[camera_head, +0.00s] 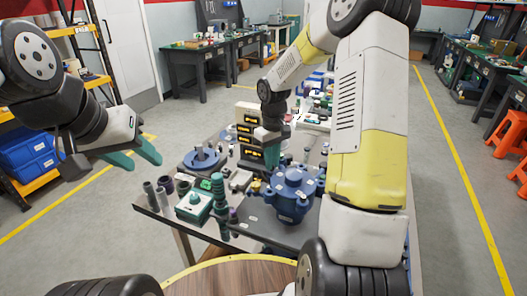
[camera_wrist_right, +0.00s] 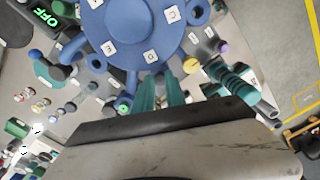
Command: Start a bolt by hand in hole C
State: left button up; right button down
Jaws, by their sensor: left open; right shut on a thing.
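The blue round flanged housing (camera_head: 293,192) stands on the table in the head view. The right wrist view shows its flange (camera_wrist_right: 135,25) at the top, with white letter tags. One tag (camera_wrist_right: 172,14) seems to read C; the hole by it is not clear. My right gripper (camera_head: 271,155) points down just behind and left of the housing. Its teal fingers (camera_wrist_right: 160,92) are shut beside the flange's rim, and the thing between them, presumably a bolt, is hidden. My left gripper (camera_head: 140,158) is open and empty, left of the table in the air.
A stack of displays (camera_head: 246,132) stands behind my right gripper. Small bolts and fittings lie around the flange, with a yellow-topped one (camera_wrist_right: 191,64) close by.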

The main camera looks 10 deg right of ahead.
jog(key=shift+f, duration=0.1)
dwell(0.3)
jog(key=m, duration=0.4)
jog(key=shift+m, duration=0.4)
jog(key=m, duration=0.3)
jog(key=shift+m, duration=1.2)
jog(key=c, duration=1.3)
grip_release()
